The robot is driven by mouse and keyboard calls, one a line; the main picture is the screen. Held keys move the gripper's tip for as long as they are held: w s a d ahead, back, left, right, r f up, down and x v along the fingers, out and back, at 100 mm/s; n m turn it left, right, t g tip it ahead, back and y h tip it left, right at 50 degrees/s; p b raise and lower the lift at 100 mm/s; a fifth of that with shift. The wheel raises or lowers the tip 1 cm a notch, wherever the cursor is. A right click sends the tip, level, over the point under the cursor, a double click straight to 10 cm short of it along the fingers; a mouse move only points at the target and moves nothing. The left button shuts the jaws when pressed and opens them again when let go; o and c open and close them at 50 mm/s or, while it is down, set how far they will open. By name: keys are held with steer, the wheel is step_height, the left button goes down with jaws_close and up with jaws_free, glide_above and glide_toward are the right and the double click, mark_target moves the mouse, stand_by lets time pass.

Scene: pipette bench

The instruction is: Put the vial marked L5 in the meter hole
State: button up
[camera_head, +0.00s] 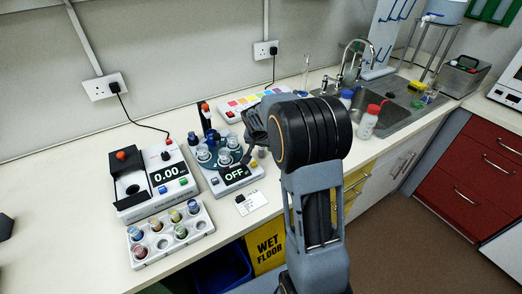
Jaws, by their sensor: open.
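The white meter (178,190) stands on the bench at the left, with a "0.00" display and a dark open recess at its left side. More vials stand in the round holder of a white device (238,184) reading "OFF". No vial label is legible, so I cannot tell which is L5. My gripper (240,160) is open over the right part of that device, partly hidden by my own arm.
A small white card (251,203) lies in front of the device. A panel with coloured squares (250,101) is behind. A red-capped bottle (368,122) stands by the sink (402,105) at right. The bench's far left is mostly clear.

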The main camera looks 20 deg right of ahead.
steer(key=shift+f, duration=0.2)
steer(key=shift+c, duration=0.4)
jaws_close()
steer(key=shift+r, duration=0.15)
